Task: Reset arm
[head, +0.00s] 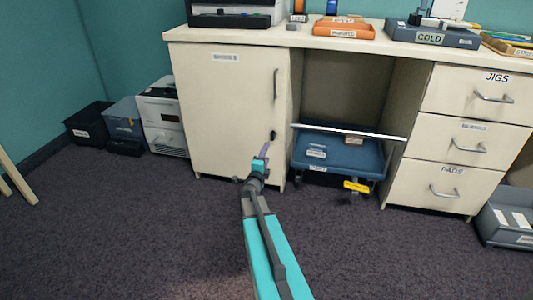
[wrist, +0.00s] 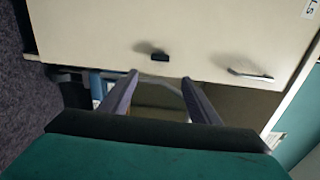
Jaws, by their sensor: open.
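My arm, teal and dark grey, reaches up from the bottom of the head view toward the pale cabinet door (head: 228,105). My gripper (head: 265,150) is in front of the door's lower right part, just below a small black knob (head: 273,135). In the wrist view my gripper (wrist: 160,77) has its two grey-purple fingers spread apart with nothing between them. The black knob (wrist: 160,57) shows on the door (wrist: 100,30) beyond the fingertips. I cannot tell whether a fingertip touches the door.
A bar handle (head: 275,84) is on the door. Right of it, a blue wheeled cart (head: 345,158) stands under the counter (head: 375,46), beside a drawer unit (head: 435,147). A white machine (head: 162,120) and dark bins (head: 88,122) stand left. The carpet (head: 130,220) is clear.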

